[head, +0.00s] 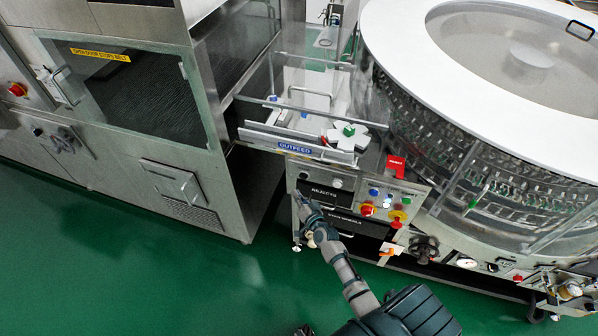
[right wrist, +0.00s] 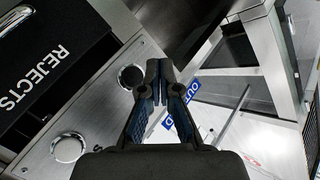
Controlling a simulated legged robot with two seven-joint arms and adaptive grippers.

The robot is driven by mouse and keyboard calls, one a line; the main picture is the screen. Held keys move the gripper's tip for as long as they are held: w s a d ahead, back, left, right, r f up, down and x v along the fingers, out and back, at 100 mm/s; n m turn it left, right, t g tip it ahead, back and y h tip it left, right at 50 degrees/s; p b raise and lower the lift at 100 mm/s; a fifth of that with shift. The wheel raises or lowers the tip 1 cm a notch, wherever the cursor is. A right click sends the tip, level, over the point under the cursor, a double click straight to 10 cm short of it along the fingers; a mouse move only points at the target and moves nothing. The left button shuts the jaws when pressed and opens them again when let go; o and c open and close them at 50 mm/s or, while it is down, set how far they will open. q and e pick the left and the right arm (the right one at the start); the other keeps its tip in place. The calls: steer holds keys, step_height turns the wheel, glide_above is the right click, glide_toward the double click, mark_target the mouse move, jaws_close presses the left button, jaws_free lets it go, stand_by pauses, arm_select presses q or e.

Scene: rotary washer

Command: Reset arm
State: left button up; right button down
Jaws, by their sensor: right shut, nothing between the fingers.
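My right arm reaches up from the bottom in the head view, with its gripper (head: 298,198) at the left end of the control panel (head: 345,187), beside the black REJECTS drawer (head: 325,194). In the right wrist view the right gripper (right wrist: 160,72) is shut, its fingertips together and nothing held. Behind the fingertips, the grey panel shows two round knobs, one dark (right wrist: 131,76) and one silver (right wrist: 68,147). I cannot tell whether the fingertips touch the panel. My left gripper is not in view.
The outfeed tray, with its blue OUTFEED sign (head: 294,148), is above the panel. The glass-sided rotary washer (head: 440,70) stands at the right, and a steel cabinet (head: 130,120) at the left. Green floor (head: 130,270) is open at the lower left.

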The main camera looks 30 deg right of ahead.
steer(key=s+a+f+n+g+y, duration=0.1)
steer(key=s+a+f+n+g, duration=0.15)
steer(key=s+f, duration=0.5)
steer(key=s+a+f+n+g, duration=0.1)
steer(key=s+a+f+g, duration=0.3)
steer(key=f, duration=0.7)
steer(key=s+a+f+n+g+y, duration=0.1)
steer(key=s+a+f+n, duration=0.1)
steer(key=s+f, duration=0.6)
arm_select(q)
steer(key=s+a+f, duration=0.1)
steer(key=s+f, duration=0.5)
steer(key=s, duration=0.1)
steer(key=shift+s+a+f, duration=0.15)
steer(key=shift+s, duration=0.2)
arm_select(e)
steer(key=s+a+f+n+g, duration=0.1)
steer(key=s+f, duration=0.3)
steer(key=s, duration=0.5)
steer(key=s+a+f+n+g, duration=0.1)
steer(key=s+f+g, duration=0.3)
steer(key=s, duration=0.6)
steer(key=s+a+f+n+g, duration=0.1)
steer(key=s+f+n+g, duration=0.1)
steer(key=s+f, duration=0.4)
steer(key=s+n, duration=0.1)
steer(key=s, duration=0.3)
steer(key=shift+s+f+g+h, duration=0.25)
steer(key=shift+g+h, duration=0.1)
steer(key=shift+h, duration=0.05)
